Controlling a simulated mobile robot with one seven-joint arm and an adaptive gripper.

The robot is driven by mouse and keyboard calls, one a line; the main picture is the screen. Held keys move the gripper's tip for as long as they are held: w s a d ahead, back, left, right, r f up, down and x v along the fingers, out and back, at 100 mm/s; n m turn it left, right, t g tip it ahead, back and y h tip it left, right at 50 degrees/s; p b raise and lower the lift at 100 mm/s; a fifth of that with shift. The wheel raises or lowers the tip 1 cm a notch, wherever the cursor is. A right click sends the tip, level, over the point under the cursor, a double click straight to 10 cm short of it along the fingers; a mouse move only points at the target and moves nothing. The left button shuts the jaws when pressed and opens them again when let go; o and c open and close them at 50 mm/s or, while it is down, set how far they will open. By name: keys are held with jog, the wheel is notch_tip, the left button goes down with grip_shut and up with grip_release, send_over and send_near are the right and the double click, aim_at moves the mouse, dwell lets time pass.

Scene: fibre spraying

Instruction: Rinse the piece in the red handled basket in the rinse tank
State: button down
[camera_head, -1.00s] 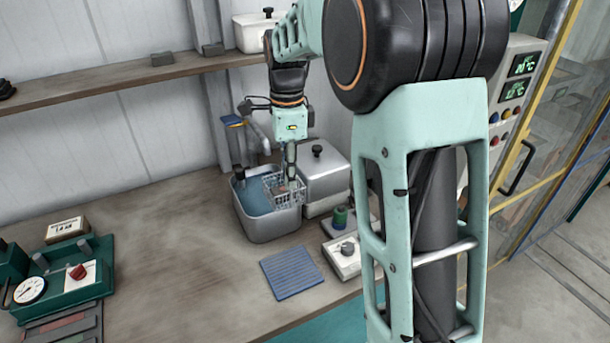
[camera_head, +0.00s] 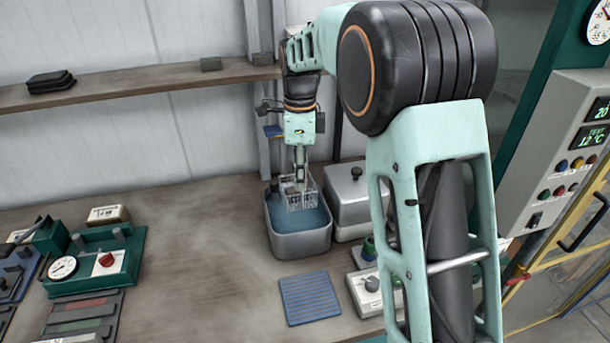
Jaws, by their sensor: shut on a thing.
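The rinse tank (camera_head: 301,245) is an open grey metal tub of blue water on the bench. A small wire basket (camera_head: 299,200) hangs at the back part of the tank, its lower part at or near the water. My gripper (camera_head: 300,181) points down above the tank and is shut on the basket's upper part. The basket's handle and its colour are hidden by my gripper. The piece inside the basket is too small to make out.
A lidded metal box (camera_head: 349,203) stands close to the tank's right. A blue ribbed mat (camera_head: 310,298) lies in front, with a white device (camera_head: 372,293) to its right. Green gauge equipment (camera_head: 95,262) is at left. The bench between is clear.

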jog(key=b, duration=0.3)
send_over(301, 209)
jog(key=f, duration=0.4)
jog(key=shift+w+f, duration=0.2)
jog(key=shift+f+b, duration=2.75)
jog(key=shift+f, duration=1.8)
